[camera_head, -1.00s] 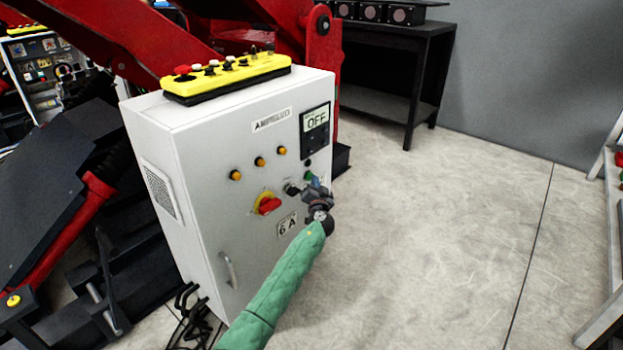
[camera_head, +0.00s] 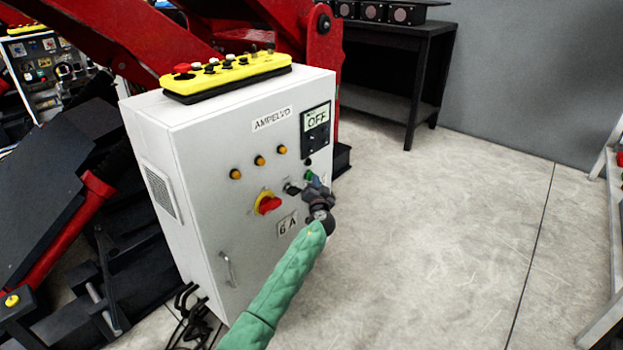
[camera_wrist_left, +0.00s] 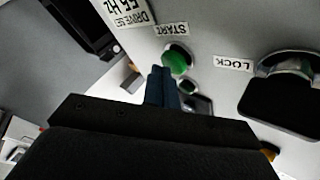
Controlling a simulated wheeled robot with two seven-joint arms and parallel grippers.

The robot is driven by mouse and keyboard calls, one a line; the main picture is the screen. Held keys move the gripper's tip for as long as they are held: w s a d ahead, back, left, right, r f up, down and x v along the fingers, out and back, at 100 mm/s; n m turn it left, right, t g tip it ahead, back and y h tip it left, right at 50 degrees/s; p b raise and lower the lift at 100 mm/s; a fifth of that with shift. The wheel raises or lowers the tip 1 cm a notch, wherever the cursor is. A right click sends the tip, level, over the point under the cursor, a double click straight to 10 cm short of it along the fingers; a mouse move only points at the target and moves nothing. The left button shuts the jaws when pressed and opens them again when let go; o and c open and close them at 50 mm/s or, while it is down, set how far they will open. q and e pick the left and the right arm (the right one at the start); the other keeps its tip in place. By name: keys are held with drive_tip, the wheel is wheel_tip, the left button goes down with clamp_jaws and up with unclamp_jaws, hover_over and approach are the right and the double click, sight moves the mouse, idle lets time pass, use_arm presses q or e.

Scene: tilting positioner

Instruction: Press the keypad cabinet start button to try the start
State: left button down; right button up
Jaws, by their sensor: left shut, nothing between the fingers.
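The white keypad cabinet (camera_head: 205,200) stands upright in the head view, with a display (camera_head: 316,120) reading OFF. The green start button (camera_head: 309,175) is on its front, below the display and partly hidden by my gripper. In the left wrist view the green button (camera_wrist_left: 178,59) sits beside the START label (camera_wrist_left: 170,28). My left gripper (camera_head: 316,183) is shut and empty, and its fingertips (camera_wrist_left: 162,72) overlap the edge of the button in the wrist view. I cannot tell whether they touch it. My right gripper is not in view.
A yellow control pendant (camera_head: 228,78) lies on top. A LOCK label (camera_wrist_left: 234,64) and dark latch (camera_wrist_left: 284,92) are near the button. Floor to the right is clear.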

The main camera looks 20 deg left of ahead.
use_arm(q)
drive_tip(key=shift+a+r, duration=0.15)
drive_tip(key=shift+a, duration=0.2)
drive_tip(key=d, duration=0.1)
drive_tip(key=s+d+b, duration=0.1)
drive_tip(key=d, duration=0.1)
drive_tip(key=s+d+b, duration=0.1)
drive_tip(key=d, duration=0.1)
drive_tip(key=shift+s+d+f, duration=0.1)
drive_tip(key=shift+d+f, duration=0.05)
drive_tip(key=shift+f, duration=0.05)
